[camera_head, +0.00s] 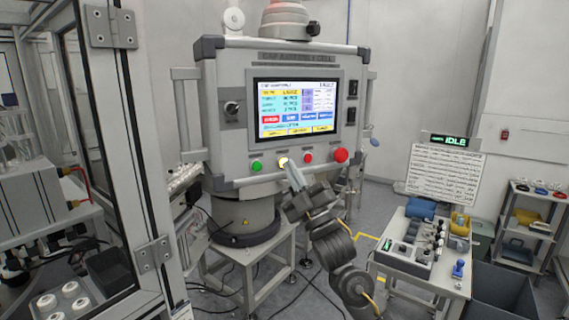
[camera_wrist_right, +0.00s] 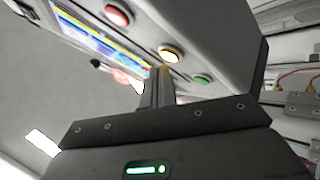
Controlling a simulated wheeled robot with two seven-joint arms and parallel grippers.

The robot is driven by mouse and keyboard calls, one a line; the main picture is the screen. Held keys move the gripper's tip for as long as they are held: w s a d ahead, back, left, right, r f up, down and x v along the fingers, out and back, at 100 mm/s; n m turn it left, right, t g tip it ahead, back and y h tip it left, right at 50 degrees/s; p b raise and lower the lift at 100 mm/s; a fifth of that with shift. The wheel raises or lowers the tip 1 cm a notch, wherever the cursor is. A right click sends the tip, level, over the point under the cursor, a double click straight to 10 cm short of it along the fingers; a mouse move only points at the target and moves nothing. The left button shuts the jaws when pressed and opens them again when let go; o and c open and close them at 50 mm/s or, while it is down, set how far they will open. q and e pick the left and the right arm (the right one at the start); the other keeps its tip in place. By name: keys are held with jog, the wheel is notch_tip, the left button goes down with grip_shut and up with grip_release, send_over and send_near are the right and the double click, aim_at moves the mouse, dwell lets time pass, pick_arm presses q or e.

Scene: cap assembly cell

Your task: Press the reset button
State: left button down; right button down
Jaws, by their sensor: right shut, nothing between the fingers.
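A control panel (camera_head: 222,168) carries a row of buttons under its screen: a green button (camera_head: 256,165), a lit yellow-white button (camera_head: 283,161), a small red button (camera_head: 308,158) and a larger red knob (camera_head: 340,155). Their labels are too small to read, so I cannot tell by name which is reset. My right gripper (camera_head: 292,169) is shut and empty, its fingertips close to the lit button. The right wrist view shows the shut fingers (camera_wrist_right: 160,80) pointing at the lit button (camera_wrist_right: 171,54), between red (camera_wrist_right: 118,15) and green (camera_wrist_right: 201,79); contact is unclear. My left gripper is not in view.
The screen (camera_head: 295,107) is lit above the buttons. A glass-doored cell frame (camera_head: 140,130) stands at left. A small table (camera_head: 395,262) with parts and a sign reading IDLE (camera_head: 449,141) stand at right, before a shelf rack (camera_head: 530,225).

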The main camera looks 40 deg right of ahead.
jog(key=shift+w, duration=0.1)
jog(key=shift+w, duration=0.35)
dwell(0.6)
jog(key=shift+s, duration=0.5)
jog(key=s+a, duration=0.1)
jog(key=s, duration=0.5)
dwell(0.4)
jog(key=shift+w, duration=0.1)
dwell(0.7)
